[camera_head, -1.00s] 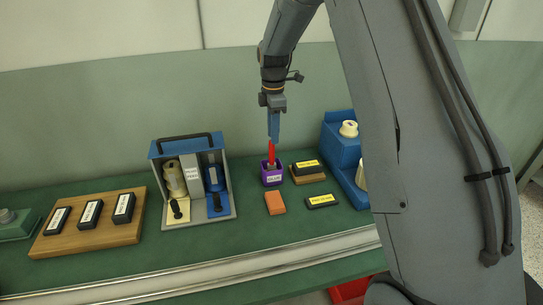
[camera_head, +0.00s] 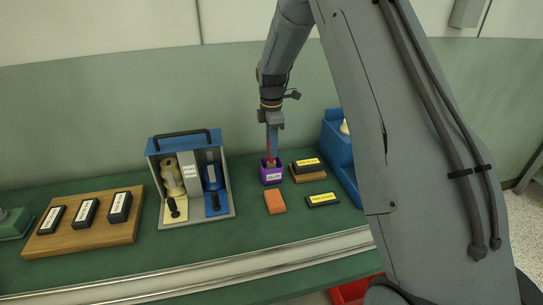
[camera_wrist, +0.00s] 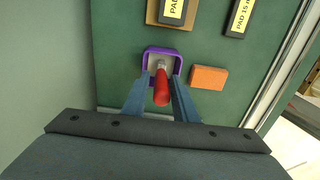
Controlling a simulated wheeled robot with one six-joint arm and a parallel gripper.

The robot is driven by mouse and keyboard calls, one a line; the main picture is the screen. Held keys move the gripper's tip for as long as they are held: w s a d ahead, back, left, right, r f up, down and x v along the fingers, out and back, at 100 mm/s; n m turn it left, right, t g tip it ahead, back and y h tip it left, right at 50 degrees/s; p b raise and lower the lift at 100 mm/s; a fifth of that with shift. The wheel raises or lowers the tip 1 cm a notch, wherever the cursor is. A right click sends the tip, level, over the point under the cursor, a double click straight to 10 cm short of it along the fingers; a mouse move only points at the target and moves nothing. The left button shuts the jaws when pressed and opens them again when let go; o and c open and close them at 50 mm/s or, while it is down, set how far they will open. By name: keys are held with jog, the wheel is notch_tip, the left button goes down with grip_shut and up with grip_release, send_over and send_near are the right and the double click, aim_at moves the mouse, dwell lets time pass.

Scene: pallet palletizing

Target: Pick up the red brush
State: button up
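The red brush (camera_wrist: 161,92) stands in a small purple holder (camera_head: 271,177) on the green bench. In the wrist view its red handle points toward the camera, between the two blue fingers of my gripper (camera_wrist: 160,95). The purple rim (camera_wrist: 178,66) shows around the brush's base. The fingers lie on either side of the handle with gaps visible, so my gripper looks open. In the head view my gripper (camera_head: 271,150) reaches down over the holder, and its fingers hide most of the brush.
An orange block (camera_head: 275,202) and a black labelled pad (camera_head: 322,199) lie in front of the holder. Another black pad on a wooden base (camera_head: 307,177) is to its right. A blue-grey caddy (camera_head: 226,200) stands left, a blue unit (camera_head: 341,150) right. A wooden tray (camera_head: 75,244) is farther left.

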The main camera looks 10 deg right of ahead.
aim_at(271, 166)
jog(key=shift+s+a+f+p, duration=0.1)
jog(key=shift+f+p, duration=0.85)
jog(key=shift+f, duration=1.25)
grip_shut()
jog(key=shift+r, duration=0.1)
notch_tip(271, 166, up, 10)
jog(key=b, duration=0.3)
